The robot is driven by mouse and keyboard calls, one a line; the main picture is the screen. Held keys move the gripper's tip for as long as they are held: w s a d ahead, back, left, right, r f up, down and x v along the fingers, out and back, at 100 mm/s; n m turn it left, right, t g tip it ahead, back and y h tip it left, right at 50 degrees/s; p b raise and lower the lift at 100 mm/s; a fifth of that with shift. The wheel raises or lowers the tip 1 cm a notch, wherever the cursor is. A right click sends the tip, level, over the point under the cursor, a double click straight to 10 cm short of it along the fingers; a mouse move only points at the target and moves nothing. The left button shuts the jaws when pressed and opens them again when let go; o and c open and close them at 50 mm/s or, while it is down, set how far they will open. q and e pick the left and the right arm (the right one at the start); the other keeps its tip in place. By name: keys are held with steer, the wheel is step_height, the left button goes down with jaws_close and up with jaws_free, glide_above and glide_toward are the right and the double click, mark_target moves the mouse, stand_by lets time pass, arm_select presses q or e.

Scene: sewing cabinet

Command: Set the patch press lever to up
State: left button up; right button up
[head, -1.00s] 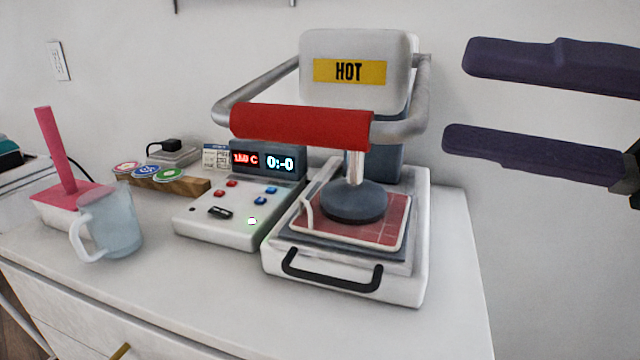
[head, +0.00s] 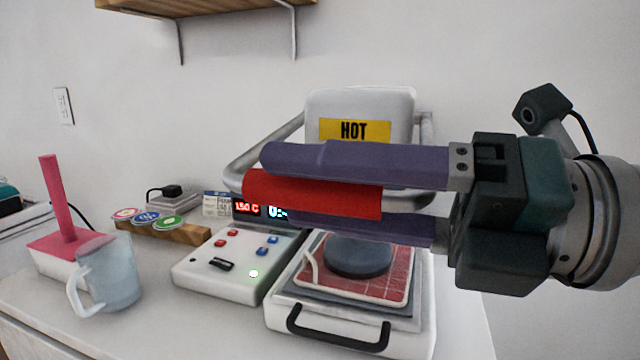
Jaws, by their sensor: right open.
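The patch press stands on the white cabinet top, with a white head marked HOT (head: 358,104) and a grey lever frame (head: 262,152) ending in a red lever handle (head: 312,194). My right gripper (head: 275,190) reaches in from the right, open. One purple finger lies above the red handle and the other below and behind it, so the handle is between them. I cannot tell whether the fingers touch it. A dark round pad (head: 358,257) sits over a red checked patch (head: 390,280) on the press bed. My left gripper is not in view.
A white control box (head: 225,285) with buttons and a partly hidden display stands left of the press. A clear jug (head: 110,275), a pink-handled block (head: 62,200) and a wooden strip with round badges (head: 180,232) are further left. A wooden shelf (head: 200,6) hangs above.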

jaws_close()
stand_by(0.4)
stand_by(0.9)
